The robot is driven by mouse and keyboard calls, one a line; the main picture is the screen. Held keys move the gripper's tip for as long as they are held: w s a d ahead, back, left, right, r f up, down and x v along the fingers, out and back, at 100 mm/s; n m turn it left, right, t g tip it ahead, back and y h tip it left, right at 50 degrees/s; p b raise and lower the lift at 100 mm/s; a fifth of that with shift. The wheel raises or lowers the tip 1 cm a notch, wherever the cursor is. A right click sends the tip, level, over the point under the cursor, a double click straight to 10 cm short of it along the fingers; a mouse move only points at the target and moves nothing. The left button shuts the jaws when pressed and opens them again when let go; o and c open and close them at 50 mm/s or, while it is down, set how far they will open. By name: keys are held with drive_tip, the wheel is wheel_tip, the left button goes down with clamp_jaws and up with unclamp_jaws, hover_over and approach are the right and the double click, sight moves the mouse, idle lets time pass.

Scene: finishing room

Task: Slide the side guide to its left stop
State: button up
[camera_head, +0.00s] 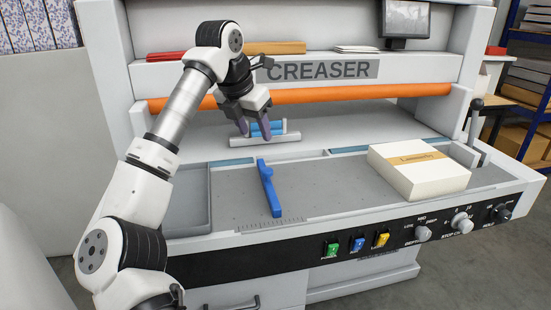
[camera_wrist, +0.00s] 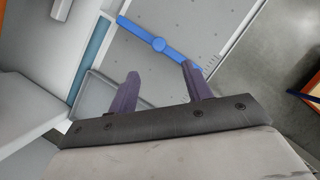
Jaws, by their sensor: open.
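The side guide appears to be the long blue bar (camera_head: 268,190) with a round knob, lying front to back across the grey bed, its near end by a ruled scale (camera_head: 270,225). In the wrist view the blue bar (camera_wrist: 135,30) lies beyond the fingertips, apart from them. My gripper (camera_head: 255,129) is open and empty, above the back of the bed; its two purple fingers (camera_wrist: 160,74) are spread in the wrist view. A smaller blue piece (camera_head: 275,126) on a pale block stands behind the fingers, partly hidden.
A cream box (camera_head: 418,172) sits on the bed's right side. A grey tray (camera_head: 187,200) is at the left. An orange roller (camera_head: 310,94) crosses above the bed. Buttons and knobs (camera_head: 461,223) line the front panel. The bed left of the bar is clear up to the tray.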

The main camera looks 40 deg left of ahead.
sight(267, 170)
drive_tip(key=p+x, duration=0.1)
drive_tip(key=x, duration=1.2)
drive_tip(key=shift+s+a+f+p, duration=0.1)
drive_tip(key=shift+a+f+p, duration=0.1)
drive_tip(key=shift+f+p, duration=0.2)
drive_tip(key=shift+r, duration=0.1)
clamp_jaws()
